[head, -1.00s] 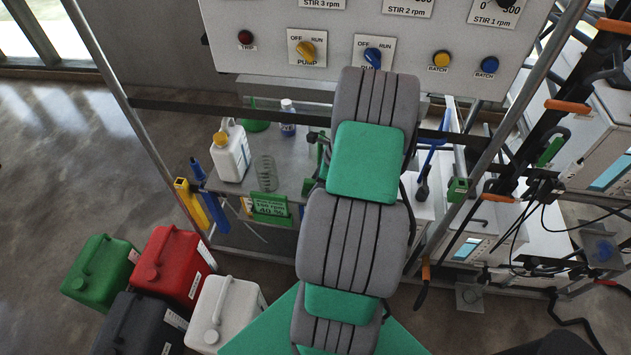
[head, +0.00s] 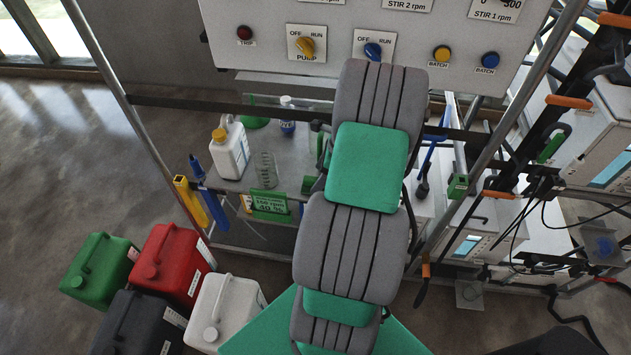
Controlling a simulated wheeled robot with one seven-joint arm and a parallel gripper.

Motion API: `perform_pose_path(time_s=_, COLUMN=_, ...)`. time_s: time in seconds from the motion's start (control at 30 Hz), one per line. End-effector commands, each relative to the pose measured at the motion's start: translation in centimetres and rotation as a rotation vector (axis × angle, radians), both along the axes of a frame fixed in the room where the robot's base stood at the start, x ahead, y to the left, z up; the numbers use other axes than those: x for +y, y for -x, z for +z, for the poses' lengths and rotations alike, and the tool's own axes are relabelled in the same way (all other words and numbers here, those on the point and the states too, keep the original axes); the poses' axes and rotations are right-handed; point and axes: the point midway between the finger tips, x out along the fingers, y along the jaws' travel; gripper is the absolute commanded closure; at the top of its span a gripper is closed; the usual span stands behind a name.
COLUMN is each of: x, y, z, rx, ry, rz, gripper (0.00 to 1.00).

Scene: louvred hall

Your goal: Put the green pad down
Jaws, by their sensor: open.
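My grey and green arm runs up the middle of the head view and hides the part of the bench behind it. My gripper is hidden behind the arm, so I cannot see its jaws or anything between them. A flat green piece (head: 256,122) shows at the back of the grey bench (head: 230,186), partly cut off by the frame bar; I cannot tell whether it is the green pad. A small green block (head: 308,185) shows just left of my arm, and I cannot tell what it belongs to.
On the bench stand a white jug (head: 229,150) with a yellow cap, a clear beaker (head: 265,170), a small bottle (head: 288,118) and a green sign (head: 270,205). A control panel (head: 350,25) overhangs it. Several canisters (head: 172,262) stand on the floor at left.

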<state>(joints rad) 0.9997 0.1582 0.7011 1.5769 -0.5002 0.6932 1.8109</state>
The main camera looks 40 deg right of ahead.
Motion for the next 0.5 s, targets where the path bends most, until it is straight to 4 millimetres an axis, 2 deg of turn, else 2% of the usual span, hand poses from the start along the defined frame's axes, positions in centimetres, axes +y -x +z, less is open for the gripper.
perform_pose_path(time_s=0.1, x=-1.0, y=0.9, z=2.9, rx=-0.004, ry=0.005, rz=-0.004, gripper=0.24)
perform_pose_path(time_s=0.23, x=-1.7, y=1.8, z=5.8, rx=-0.002, ry=0.004, rz=-0.003, gripper=0.24)
perform_pose_path(time_s=0.33, x=-2.0, y=2.3, z=7.3, rx=-0.001, ry=0.002, rz=-0.002, gripper=0.24)
perform_pose_path(time_s=0.5, x=-2.1, y=2.5, z=8.3, rx=0.0, ry=0.002, rz=0.004, gripper=0.24)
